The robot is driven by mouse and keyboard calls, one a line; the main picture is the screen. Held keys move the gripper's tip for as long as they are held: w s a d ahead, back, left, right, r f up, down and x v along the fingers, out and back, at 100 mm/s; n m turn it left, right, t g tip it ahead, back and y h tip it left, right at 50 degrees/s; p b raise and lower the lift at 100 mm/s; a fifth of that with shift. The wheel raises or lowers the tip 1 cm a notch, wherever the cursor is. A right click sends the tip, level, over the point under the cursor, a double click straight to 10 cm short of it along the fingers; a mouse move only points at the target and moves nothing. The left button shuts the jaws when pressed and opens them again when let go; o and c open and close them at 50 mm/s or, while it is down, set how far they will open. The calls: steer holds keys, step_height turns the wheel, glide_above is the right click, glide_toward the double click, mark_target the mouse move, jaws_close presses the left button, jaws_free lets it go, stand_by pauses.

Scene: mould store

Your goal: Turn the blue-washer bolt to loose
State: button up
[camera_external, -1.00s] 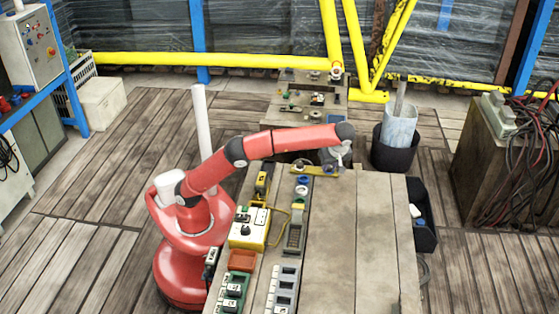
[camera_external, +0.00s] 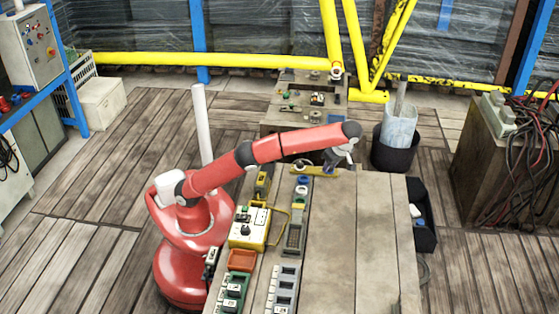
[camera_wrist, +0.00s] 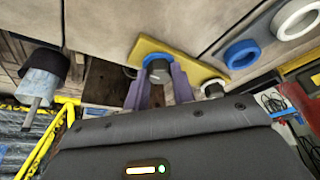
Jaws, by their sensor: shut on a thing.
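A yellow plate (camera_wrist: 199,66) lies on the table and bears two bolts. The blue-washer bolt (camera_wrist: 158,74) has a grey head with a blue washer (camera_wrist: 155,60) behind it. My gripper (camera_wrist: 160,80) has its two purple fingers on either side of that head and is shut on it. The second bolt (camera_wrist: 213,90), with a white washer, stands clear to the right in the wrist view. In the external view the plate (camera_external: 318,171) is at the table's far end, with my gripper (camera_external: 329,167) down at it; the bolt there is hidden or too small to tell.
A blue ring (camera_wrist: 241,53) and a white ring (camera_wrist: 297,18) lie near the plate. A yellow control box (camera_external: 249,228) and several trays line the table's left side. The right of the table (camera_external: 365,240) is bare. A black bin (camera_external: 395,150) stands beyond the far end.

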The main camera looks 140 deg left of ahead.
steer(key=shift+f, duration=0.25)
steer(key=o, duration=0.9)
steer(key=shift+o, duration=0.5)
steer(key=shift+r, duration=0.1)
steer(key=shift+r, duration=0.1)
